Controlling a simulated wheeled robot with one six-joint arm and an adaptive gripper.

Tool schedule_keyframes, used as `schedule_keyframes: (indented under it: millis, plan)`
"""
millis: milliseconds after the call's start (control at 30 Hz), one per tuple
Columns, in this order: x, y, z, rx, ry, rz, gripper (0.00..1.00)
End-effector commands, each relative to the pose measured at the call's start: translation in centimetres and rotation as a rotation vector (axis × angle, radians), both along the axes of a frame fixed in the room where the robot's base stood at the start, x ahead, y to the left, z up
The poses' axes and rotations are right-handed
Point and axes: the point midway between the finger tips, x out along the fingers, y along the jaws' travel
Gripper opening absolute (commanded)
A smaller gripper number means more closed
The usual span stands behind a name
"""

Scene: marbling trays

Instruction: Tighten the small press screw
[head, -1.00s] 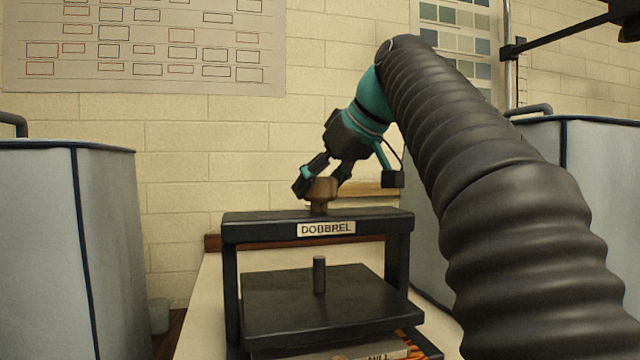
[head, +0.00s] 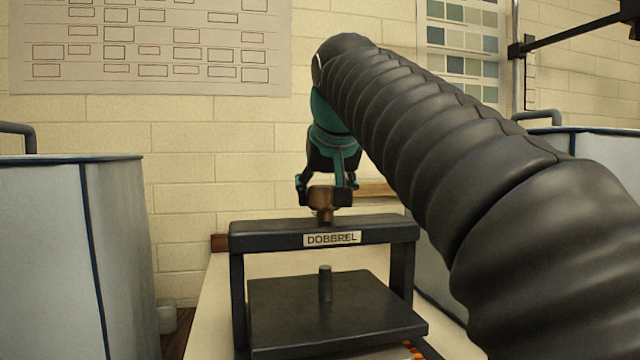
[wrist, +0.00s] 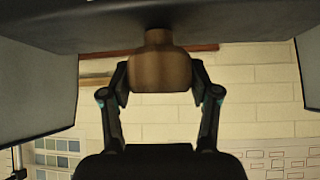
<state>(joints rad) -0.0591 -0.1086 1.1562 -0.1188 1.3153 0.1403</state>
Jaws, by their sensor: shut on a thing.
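The small press (head: 238,280) is a black frame with a top beam labelled DOBBREL, standing on a pale table. Its brown screw knob (head: 322,193) sits on a short neck above the middle of the beam. My gripper (head: 326,192) comes down from above and is shut on the knob, one finger on each side. In the wrist view the knob (wrist: 160,72) is between both fingertips, with the beam (wrist: 110,25) beyond it. Below the beam, the press plate (head: 285,300) lies level with a short dark post (head: 325,284) upright on it. A gap shows between the post and the beam.
A large pale blue bin (head: 50,260) stands left and another (head: 600,145) right behind my arm. A dark horizontal bar (head: 565,38) juts in at top right. A brick wall with a chart (head: 150,45) is behind. The pale tabletop (head: 205,310) left of the press is clear.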

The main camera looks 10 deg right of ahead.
Motion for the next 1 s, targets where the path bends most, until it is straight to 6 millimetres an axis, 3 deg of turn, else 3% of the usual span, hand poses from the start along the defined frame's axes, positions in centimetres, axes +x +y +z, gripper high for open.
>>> schedule_keyframes:
  millis: [1000]
  plan:
    - [0.17,0.12,-0.03,0.002,0.001,-0.911,0.27]
